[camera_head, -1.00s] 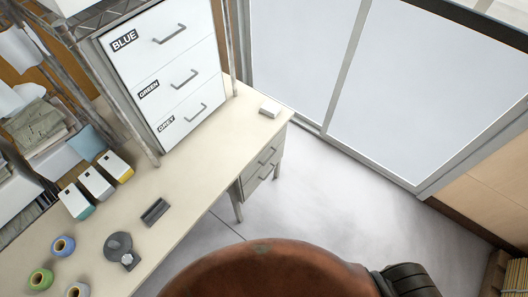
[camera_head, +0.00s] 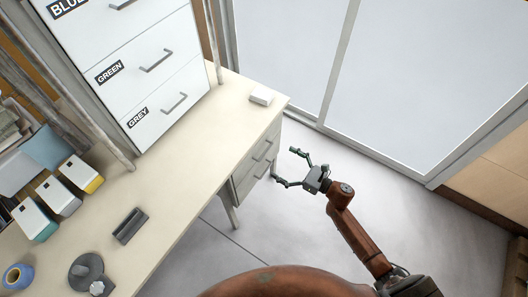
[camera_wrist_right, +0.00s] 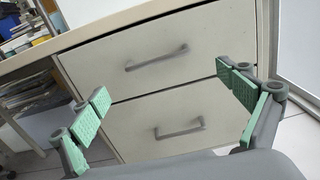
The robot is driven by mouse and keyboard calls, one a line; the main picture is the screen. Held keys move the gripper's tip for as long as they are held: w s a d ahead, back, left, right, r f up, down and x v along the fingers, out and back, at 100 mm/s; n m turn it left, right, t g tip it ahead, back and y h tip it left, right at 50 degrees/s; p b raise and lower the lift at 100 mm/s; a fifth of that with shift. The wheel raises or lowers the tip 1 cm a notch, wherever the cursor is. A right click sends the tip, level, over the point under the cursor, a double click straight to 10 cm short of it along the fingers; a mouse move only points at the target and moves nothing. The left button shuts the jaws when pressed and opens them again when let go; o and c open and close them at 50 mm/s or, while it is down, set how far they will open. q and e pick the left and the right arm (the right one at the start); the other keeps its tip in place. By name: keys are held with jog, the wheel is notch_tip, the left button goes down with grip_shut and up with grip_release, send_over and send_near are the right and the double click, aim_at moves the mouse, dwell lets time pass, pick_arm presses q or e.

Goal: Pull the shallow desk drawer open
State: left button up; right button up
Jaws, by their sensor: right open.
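The desk (camera_head: 190,200) has two stacked drawers at its right end. The upper, shallower drawer (camera_wrist_right: 200,42) has a grey bar handle (camera_wrist_right: 157,58) and looks shut. The lower drawer (camera_wrist_right: 135,125) has its own bar handle (camera_wrist_right: 180,129) and looks shut too. My right gripper (camera_head: 284,166) is open and empty in front of the drawer fronts, apart from the handles. In the right wrist view its green-padded fingers (camera_wrist_right: 165,100) spread either side of the lower handle, with the upper handle higher between them. My left gripper is not in view.
A white cabinet (camera_head: 125,55) with labelled drawers stands on the desk. A small white box (camera_head: 261,97) lies near the desk's corner. A dark holder (camera_head: 130,226) and a grey tape dispenser (camera_head: 86,272) are on the desktop. The floor before the glass doors (camera_head: 420,90) is clear.

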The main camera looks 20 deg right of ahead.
aim_at(266, 152)
jog(key=b+x, duration=0.1)
jog(key=x, duration=0.7)
jog(key=shift+s+a+r, duration=0.1)
jog(key=shift+a+r, duration=0.05)
jog(key=shift+r, duration=0.05)
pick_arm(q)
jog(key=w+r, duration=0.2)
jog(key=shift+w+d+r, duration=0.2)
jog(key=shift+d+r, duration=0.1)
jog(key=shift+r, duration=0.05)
pick_arm(e)
jog(key=shift+c, duration=0.7)
jog(key=c, duration=1.5)
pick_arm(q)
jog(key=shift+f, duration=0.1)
pick_arm(e)
jog(key=shift+s, duration=0.15)
